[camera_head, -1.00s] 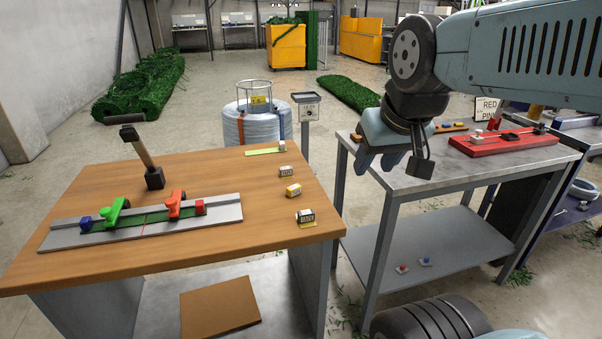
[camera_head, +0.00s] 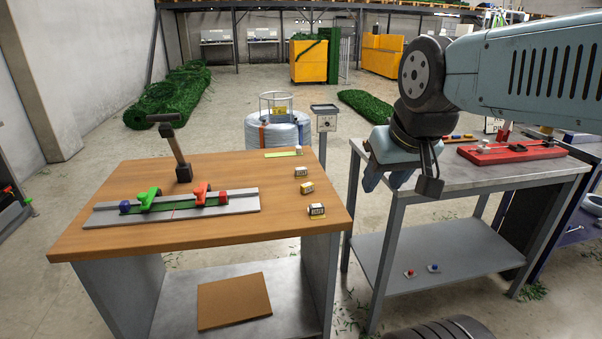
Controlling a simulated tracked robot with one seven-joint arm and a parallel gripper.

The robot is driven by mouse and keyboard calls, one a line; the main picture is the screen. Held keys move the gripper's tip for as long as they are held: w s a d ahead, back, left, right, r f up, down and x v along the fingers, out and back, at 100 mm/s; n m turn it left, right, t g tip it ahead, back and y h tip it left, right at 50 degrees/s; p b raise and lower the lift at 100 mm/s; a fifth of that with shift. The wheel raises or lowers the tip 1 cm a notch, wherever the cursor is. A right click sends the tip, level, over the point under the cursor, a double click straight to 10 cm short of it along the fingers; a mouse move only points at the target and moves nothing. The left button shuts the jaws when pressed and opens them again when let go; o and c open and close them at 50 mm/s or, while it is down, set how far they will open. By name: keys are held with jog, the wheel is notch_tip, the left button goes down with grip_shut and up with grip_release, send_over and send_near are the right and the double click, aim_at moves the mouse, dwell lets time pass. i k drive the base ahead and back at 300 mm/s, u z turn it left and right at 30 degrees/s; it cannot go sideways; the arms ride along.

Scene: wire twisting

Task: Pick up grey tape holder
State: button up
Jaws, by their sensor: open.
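Several small tape holders stand along the right side of the wooden table. The farthest in the row, a pale grey-white one (camera_head: 301,172), looks most like the grey tape holder. A yellowish one (camera_head: 306,187) and a dark-and-white one (camera_head: 317,210) stand nearer; their colours are hard to tell at this size. My gripper (camera_head: 385,178) is open, pointing down. In the picture it is right of the holders, in front of the metal table, well apart from them. Nothing shows between its fingers.
The wooden table (camera_head: 235,235) carries a grey rail fixture (camera_head: 235,204) with green and red clamps and an upright hammer (camera_head: 177,155). A metal table (camera_head: 425,184) with a red fixture (camera_head: 500,152) stands to the right. A gap separates the tables.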

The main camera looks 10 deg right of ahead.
aim_at(300, 172)
jog(key=u, duration=0.05)
jog(key=i, duration=0.9)
jog(key=z, duration=0.05)
